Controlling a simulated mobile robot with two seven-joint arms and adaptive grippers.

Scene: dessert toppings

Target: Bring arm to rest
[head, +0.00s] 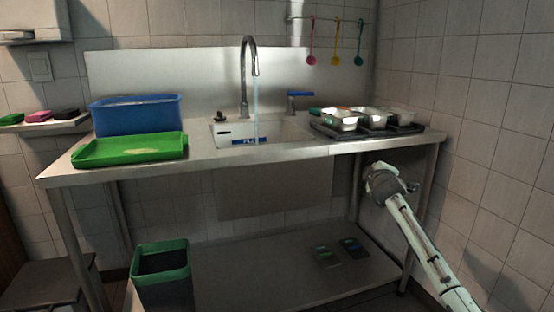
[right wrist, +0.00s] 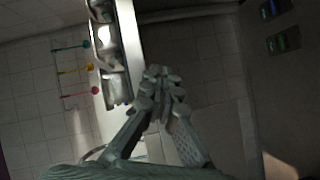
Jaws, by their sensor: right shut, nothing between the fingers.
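My right arm comes in from the lower right in the head view, and its wrist is just below the front right edge of the steel counter (head: 200,151). My right gripper (head: 413,187) is small and dark there, apart from the counter. In the right wrist view the fingers of the right gripper (right wrist: 162,74) meet at their tips, shut with nothing between them. My left arm and left gripper do not show in either view.
A black tray (head: 330,131) with several metal containers stands at the counter's right end. The sink (head: 222,141) has running water. A blue bin (head: 137,115) and green tray (head: 128,150) are at left. A green-rimmed bin (head: 162,272) stands below. The tiled wall is close at right.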

